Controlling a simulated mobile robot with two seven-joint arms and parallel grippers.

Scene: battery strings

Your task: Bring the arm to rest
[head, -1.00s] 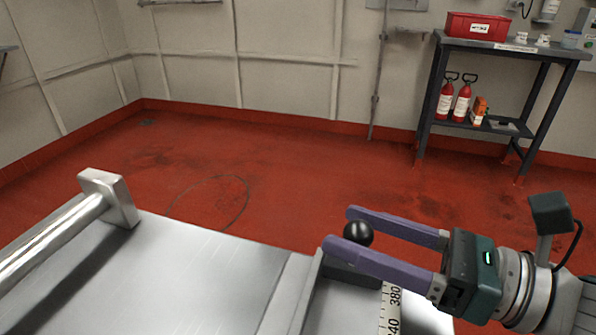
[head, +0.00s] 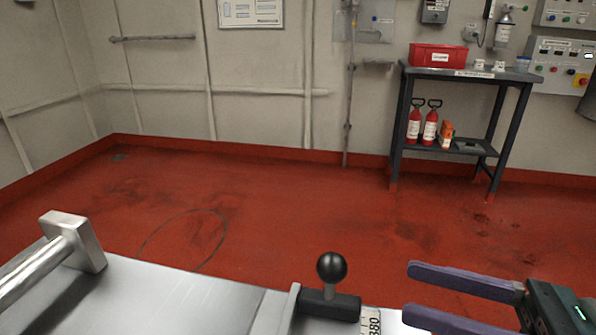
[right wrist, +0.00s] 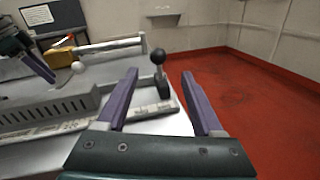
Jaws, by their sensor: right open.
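My right gripper (head: 448,300) is open and empty at the lower right of the head view. Its purple fingers point left and stand apart from the black ball knob (head: 331,267) on a short stem and dark block. In the right wrist view the knob (right wrist: 158,57) shows beyond and between the open fingers (right wrist: 165,90). The knob stands at the end of a ruled scale (head: 372,322) on the metal bench. What looks like my left gripper (right wrist: 38,66) shows partly at the left edge of the right wrist view; its opening is unclear.
The metal bench (head: 190,300) has a steel bar handle (head: 75,240) at left. In the right wrist view a white ball (right wrist: 78,67) stands near a yellow object (right wrist: 58,58). Red floor (head: 300,210) is open up to a dark shelf table (head: 470,73) by the wall.

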